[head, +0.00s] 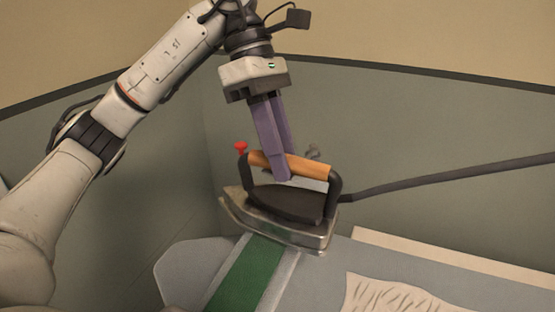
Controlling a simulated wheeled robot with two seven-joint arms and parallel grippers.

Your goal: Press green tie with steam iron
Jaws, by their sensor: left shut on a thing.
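The steam iron (288,208) has a dark body, a metal soleplate, an orange-brown handle and a red knob. My left gripper (281,172), with purple fingers, comes down from above and is shut on the iron's handle. The green tie (246,275) lies as a flat strip on the grey ironing board (190,270), running from the bottom edge of the picture up to the iron. The iron covers the tie's upper part in the picture. I cannot tell whether the soleplate touches the tie or sits just above it. My right gripper is not in view.
A dark cord or hose (440,178) runs from the iron to the right edge. A wrinkled cream cloth (392,296) lies on the board at the lower right. A pale strip (440,258) runs behind the board. Grey-green panels stand at the back.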

